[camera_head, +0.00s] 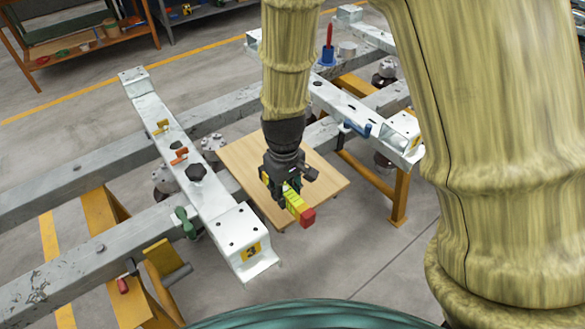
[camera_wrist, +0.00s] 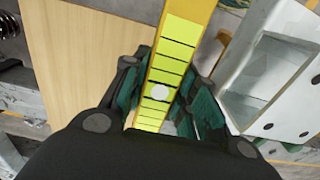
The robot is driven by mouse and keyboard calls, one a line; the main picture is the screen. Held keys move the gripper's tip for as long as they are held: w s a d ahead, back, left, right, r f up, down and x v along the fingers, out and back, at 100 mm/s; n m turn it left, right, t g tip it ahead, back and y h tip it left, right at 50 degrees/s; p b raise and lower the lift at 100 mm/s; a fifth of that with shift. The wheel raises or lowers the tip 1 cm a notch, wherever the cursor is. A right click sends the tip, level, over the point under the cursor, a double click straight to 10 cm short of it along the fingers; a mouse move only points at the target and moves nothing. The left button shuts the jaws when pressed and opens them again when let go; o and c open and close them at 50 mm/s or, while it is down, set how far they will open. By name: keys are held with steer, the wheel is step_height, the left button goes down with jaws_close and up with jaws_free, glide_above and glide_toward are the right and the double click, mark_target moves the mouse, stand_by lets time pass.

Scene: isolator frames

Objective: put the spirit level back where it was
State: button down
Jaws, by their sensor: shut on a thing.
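The spirit level (camera_head: 294,201) is a yellow bar with a red end. My gripper (camera_head: 283,184) is shut on it and holds it over the wooden board (camera_head: 242,165); I cannot tell the exact height. In the wrist view the yellow level (camera_wrist: 175,60), with dark cross lines and a pale round spot, runs between my gripper's two fingers (camera_wrist: 160,100). The board (camera_wrist: 85,60) shows below it on the left. The place where the level was before is not marked in these frames.
A pale metal beam (camera_head: 195,180) with bolts and clamps lies left of the board. Another beam (camera_head: 350,108) stands at right, with a blue clamp (camera_head: 357,129) and a blue holder with a red handle (camera_head: 328,50). Orange stands hold the frames. A shelf (camera_head: 85,45) is far left.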

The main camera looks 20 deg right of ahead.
steer(key=w+d, duration=0.2)
steer(key=w, duration=0.2)
steer(key=w+d+f+p, duration=0.1)
steer(key=w+d, duration=0.1)
steer(key=w, duration=0.2)
steer(key=w+d, duration=0.1)
steer(key=w, duration=0.4)
steer(key=shift+w+d+f+p, duration=0.1)
steer(key=shift+d+f+p, duration=0.05)
steer(key=shift+d+p, duration=0.25)
steer(key=shift+f, duration=1.75)
steer(key=shift+f, duration=0.15)
steer(key=c, duration=1.1)
jaws_free()
step_height(320, 180, up, 12)
steer(key=shift+r+b, duration=0.15)
steer(key=shift+b, duration=0.2)
steer(key=shift+d, duration=0.1)
